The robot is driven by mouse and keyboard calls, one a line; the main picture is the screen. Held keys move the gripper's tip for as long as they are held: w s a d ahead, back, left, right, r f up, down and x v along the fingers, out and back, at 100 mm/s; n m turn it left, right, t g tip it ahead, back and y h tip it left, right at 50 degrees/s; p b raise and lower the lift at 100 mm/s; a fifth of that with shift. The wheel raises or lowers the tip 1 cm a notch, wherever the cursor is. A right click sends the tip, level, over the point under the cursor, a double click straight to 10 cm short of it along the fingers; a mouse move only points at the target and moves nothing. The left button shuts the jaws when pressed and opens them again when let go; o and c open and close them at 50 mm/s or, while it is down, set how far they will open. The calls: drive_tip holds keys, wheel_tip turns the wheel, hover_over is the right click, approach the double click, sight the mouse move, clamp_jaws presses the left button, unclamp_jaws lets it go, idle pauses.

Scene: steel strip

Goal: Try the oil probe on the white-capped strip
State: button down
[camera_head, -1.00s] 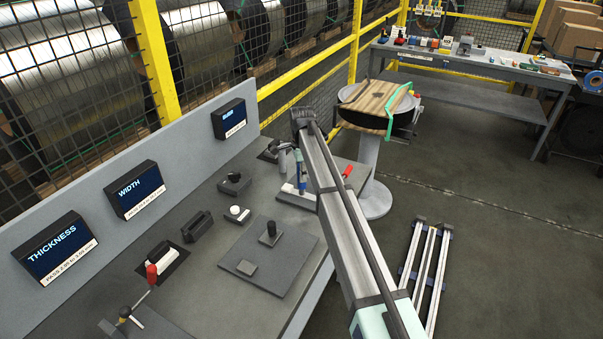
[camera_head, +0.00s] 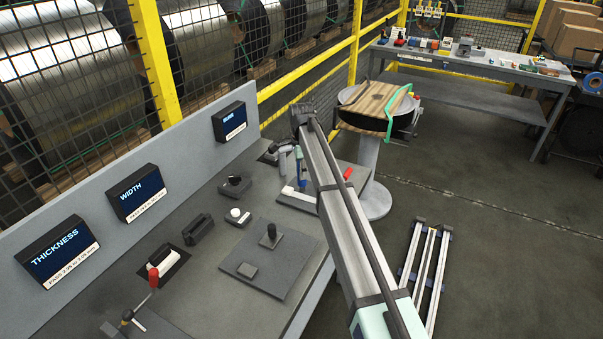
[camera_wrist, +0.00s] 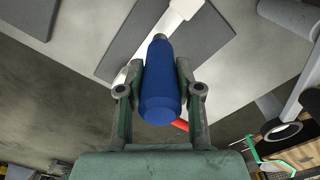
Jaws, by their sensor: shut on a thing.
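A blue cylindrical handle (camera_wrist: 160,85) with a dark narrow tip, apparently the oil probe, is between the fingers of my gripper (camera_wrist: 160,68) in the wrist view. My gripper is shut on it. Blue also shows beside my arm in the camera_head view (camera_head: 299,163). A white bar (camera_wrist: 184,13) lies beyond the probe tip, partly hidden by the handle and fingers. A pale strip-like piece (camera_head: 297,198) shows on the bench by my arm. I cannot tell which piece is the white-capped strip, or whether the probe touches anything.
The grey bench holds a plate with a black knob (camera_head: 269,238), a white-topped block (camera_head: 237,214) and a red-handled clamp (camera_head: 153,277). Displays, including THICKNESS (camera_head: 58,246), line its back. A red piece (camera_head: 348,172) is right of my arm. A rack with strips (camera_head: 425,270) stands on the floor.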

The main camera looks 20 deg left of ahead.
drive_tip(key=shift+r+p, duration=0.85)
drive_tip(key=shift+r, duration=1.4)
